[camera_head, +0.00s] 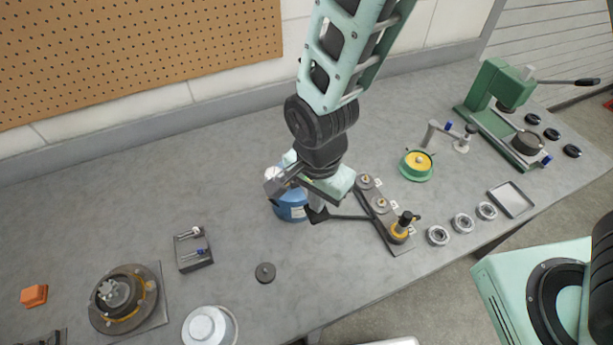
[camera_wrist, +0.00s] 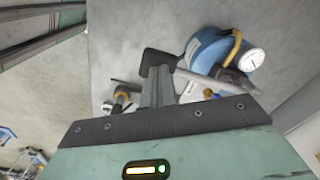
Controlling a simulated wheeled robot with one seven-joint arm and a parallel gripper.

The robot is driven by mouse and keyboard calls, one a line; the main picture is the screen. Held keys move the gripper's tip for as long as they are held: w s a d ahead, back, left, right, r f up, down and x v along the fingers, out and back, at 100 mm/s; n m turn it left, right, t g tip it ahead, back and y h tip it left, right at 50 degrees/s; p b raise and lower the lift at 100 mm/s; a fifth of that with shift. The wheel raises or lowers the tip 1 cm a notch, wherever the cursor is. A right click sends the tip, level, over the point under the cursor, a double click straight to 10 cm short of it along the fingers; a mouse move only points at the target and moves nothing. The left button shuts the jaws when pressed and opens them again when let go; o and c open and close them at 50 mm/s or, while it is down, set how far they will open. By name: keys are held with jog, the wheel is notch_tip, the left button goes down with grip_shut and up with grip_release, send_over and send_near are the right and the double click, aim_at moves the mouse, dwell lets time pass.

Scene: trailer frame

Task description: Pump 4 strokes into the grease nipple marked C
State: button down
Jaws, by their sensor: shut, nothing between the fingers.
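A blue grease pump (camera_head: 291,206) stands on the bench beside my gripper (camera_head: 317,212), partly hidden by my arm. The wrist view shows the pump (camera_wrist: 207,48) with a white dial gauge (camera_wrist: 253,59) and a pale rod (camera_wrist: 192,78) near the fingers. My gripper (camera_wrist: 157,72) is shut with nothing between its fingers; whether it touches the rod I cannot tell. A dark plate (camera_head: 396,245) carries a row of round fittings, the farthest (camera_head: 365,181) and the middle one (camera_head: 381,204). A black and yellow fitting (camera_head: 401,227) stands upright at its near end. The small labels are too blurred to read.
A green-rimmed dish (camera_head: 416,166) and a green press (camera_head: 493,110) stand to the right. Several metal rings (camera_head: 438,236) and a tray (camera_head: 511,200) lie near the front edge. A flanged hub (camera_head: 124,299) and a dark block (camera_head: 193,249) are left. The back left bench is clear.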

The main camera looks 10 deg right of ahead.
jog(key=shift+f+b, duration=0.5)
jog(key=shift+f, duration=0.4)
jog(key=shift+r, duration=0.25)
jog(key=r+p, duration=0.4)
jog(key=w+r+p, duration=0.1)
jog(key=r+p, duration=0.1)
jog(key=shift+a+r+p, duration=0.1)
jog(key=shift+r+p, duration=0.15)
jog(key=shift+p, duration=0.1)
jog(key=shift+f, duration=0.1)
jog(key=shift+s+f, duration=0.1)
jog(key=shift+f, duration=0.05)
jog(key=shift+s+f+b, duration=0.15)
jog(key=shift+f+b, duration=0.3)
jog(key=shift+f, duration=0.05)
jog(key=shift+s+f+b, duration=0.15)
jog(key=shift+f+b, duration=0.25)
jog(key=shift+f, duration=0.2)
